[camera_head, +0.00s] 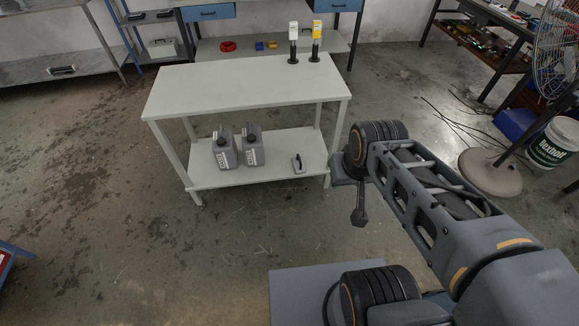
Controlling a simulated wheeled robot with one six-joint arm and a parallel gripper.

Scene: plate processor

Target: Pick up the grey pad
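A small grey pad-like piece with a dark top (298,164) lies on the lower shelf of the white table, near the shelf's right end. It is too small to be sure that it is the grey pad. My gripper (358,215) hangs at the end of my arm, right of the table's front right leg and apart from the piece.
The white table (225,88) has two black-based devices (304,45) at its back right. Two grey canisters (238,149) stand on its lower shelf (205,182). A fan (492,172) and a white bucket (552,145) stand at right.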

